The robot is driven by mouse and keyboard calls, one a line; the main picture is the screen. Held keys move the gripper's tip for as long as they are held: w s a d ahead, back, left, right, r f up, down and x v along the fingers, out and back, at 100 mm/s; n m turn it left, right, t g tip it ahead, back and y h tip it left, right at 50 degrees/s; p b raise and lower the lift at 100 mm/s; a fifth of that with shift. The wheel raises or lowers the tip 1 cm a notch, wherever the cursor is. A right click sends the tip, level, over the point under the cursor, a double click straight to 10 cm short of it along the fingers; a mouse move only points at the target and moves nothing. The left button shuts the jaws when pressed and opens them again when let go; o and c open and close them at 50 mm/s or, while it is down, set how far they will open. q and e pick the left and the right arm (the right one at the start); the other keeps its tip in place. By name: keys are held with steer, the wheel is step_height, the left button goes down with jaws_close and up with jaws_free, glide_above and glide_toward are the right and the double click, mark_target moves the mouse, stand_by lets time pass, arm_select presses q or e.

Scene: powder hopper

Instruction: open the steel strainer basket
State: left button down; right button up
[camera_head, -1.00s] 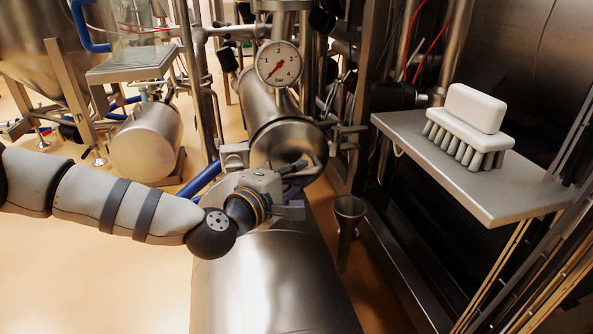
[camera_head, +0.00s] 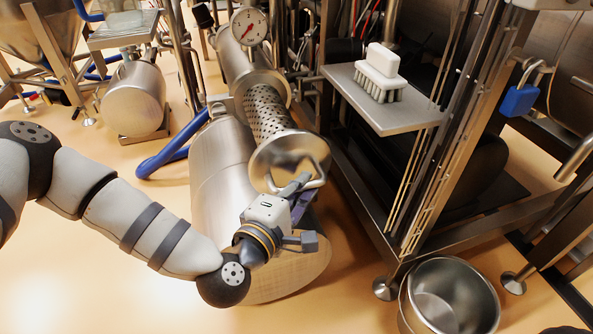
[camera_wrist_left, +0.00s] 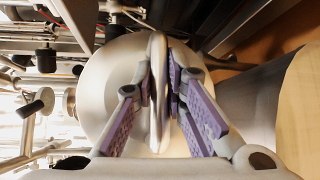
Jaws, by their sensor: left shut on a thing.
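The steel strainer basket (camera_head: 265,112) is a perforated cylinder that sticks partway out of its horizontal steel housing (camera_head: 232,62). Its round end plate (camera_head: 275,158) faces the front and carries a bar handle (camera_head: 312,176). My left gripper (camera_head: 296,190) is shut on that handle. In the left wrist view the purple-padded fingers (camera_wrist_left: 170,92) close on the handle bar (camera_wrist_left: 157,85) from both sides, with the end plate (camera_wrist_left: 105,85) behind. The far end of the basket is hidden in the housing. My right gripper does not show.
A pressure gauge (camera_head: 248,26) stands above the housing. A white brush (camera_head: 381,73) lies on a steel shelf (camera_head: 400,118) to the right. A large steel cylinder (camera_head: 215,165) lies below the basket. A steel bucket (camera_head: 448,298) and a blue padlock (camera_head: 519,100) are at the right.

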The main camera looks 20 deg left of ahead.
arm_select(q)
steer(key=shift+s+d+r, duration=0.1)
steer(key=shift+s+d, duration=0.2)
steer(key=shift+s, duration=0.1)
steer(key=shift+s+d, duration=0.1)
steer(key=c, duration=1.6)
jaws_free()
steer(key=shift+s, duration=0.1)
steer(key=v, duration=1.2)
